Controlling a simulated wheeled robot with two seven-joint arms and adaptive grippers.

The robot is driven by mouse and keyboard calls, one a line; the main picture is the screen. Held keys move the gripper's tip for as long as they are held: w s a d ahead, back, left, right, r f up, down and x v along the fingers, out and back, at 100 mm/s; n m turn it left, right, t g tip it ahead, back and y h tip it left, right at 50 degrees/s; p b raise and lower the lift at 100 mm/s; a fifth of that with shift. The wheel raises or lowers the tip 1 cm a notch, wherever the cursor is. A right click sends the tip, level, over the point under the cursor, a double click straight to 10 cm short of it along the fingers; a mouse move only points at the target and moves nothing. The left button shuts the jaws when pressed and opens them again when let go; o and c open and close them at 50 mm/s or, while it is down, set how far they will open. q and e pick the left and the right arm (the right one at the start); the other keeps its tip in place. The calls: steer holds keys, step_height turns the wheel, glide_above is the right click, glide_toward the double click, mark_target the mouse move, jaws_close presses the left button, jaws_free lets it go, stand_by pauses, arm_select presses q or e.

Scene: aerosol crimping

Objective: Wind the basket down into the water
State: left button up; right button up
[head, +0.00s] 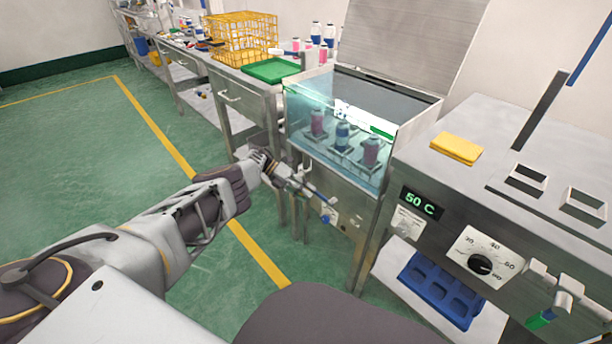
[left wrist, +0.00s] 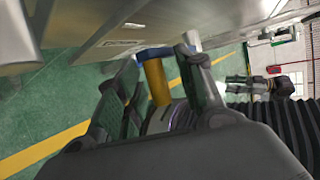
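The water bath tank (head: 345,170) has a clear front, and a raised lid (head: 410,35) stands behind it. Several cans (head: 342,135) stand inside on small holders; how deep they sit in water is hard to tell. A crank with a thin blue part (head: 325,198) is low on the tank's front. My left gripper (head: 300,186) is beside this crank. In the left wrist view, a handle with a blue top and orange grip (left wrist: 157,82) lies between the fingers. The fingers look apart, with a narrow gap either side; contact is unclear. My right gripper is not in view.
A control panel with a "50 C" display (head: 421,203) and dial (head: 481,264) stands at right, with a yellow sponge-like block (head: 457,147) on top. A blue tray (head: 440,287) sits below. A yellow basket (head: 240,40) and green tray (head: 270,70) are on the bench behind. Floor at left is clear.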

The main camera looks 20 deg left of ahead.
arm_select(q)
steer(key=shift+w+d+r, duration=0.1)
steer(key=shift+d+r, duration=0.05)
steer(key=shift+r, duration=2.35)
steer(key=shift+w+d+r, duration=0.1)
steer(key=shift+d+r, duration=0.05)
steer(key=shift+r, duration=2.3)
steer(key=shift+a+r, duration=0.1)
steer(key=shift+a, duration=0.15)
steer(key=f+b+v, duration=0.1)
steer(key=b+v, duration=0.2)
steer(key=v, duration=1.2)
steer(key=shift+a, duration=0.55)
steer(key=shift+f, duration=0.1)
